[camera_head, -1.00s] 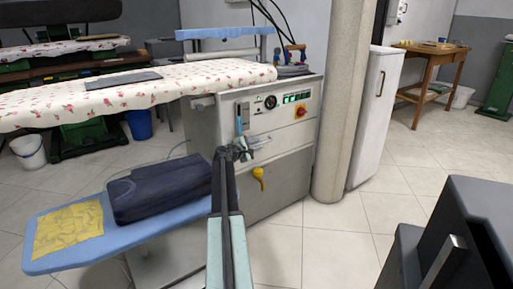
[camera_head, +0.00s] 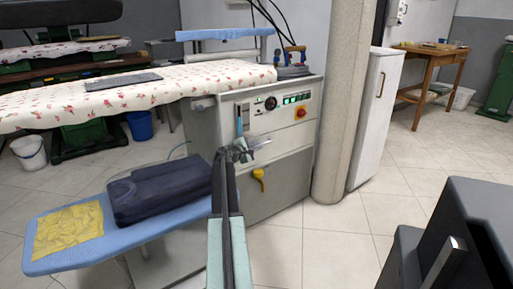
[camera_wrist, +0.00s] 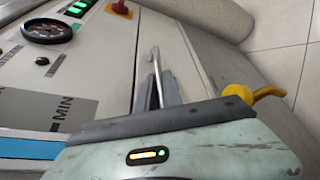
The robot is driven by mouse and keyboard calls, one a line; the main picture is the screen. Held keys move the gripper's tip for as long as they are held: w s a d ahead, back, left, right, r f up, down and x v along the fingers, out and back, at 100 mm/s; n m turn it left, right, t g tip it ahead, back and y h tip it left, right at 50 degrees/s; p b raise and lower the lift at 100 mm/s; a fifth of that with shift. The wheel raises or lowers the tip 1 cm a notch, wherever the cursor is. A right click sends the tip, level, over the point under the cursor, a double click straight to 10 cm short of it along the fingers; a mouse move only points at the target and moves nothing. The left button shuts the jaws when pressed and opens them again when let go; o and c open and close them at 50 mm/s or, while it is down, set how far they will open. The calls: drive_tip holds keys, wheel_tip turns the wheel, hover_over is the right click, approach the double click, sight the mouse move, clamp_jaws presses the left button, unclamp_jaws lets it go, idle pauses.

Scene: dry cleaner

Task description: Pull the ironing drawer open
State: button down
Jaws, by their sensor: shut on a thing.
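The ironing drawer's front (camera_head: 290,138) is part of the grey ironing machine (camera_head: 262,185), below its gauge and buttons. A thin metal handle (camera_wrist: 154,66) stands out from the front in the wrist view. My gripper (camera_head: 243,150) is at the handle, reaching up from below in the head view. In the wrist view, the dark fingers (camera_wrist: 160,92) are closed around the handle's bar. The handle's lower part is hidden by the fingers and my gripper's body. I cannot see a clear gap showing the drawer pulled out.
A yellow lever (camera_head: 259,178) juts from the machine just below my gripper. A blue board (camera_head: 65,262) with a dark folded garment (camera_head: 162,190) stands at left. A round column (camera_head: 338,110) stands close at right.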

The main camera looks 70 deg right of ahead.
drive_tip(key=shift+w+a, duration=0.15)
drive_tip(key=shift+w, duration=0.05)
idle(0.6)
drive_tip(key=shift+s, duration=0.1)
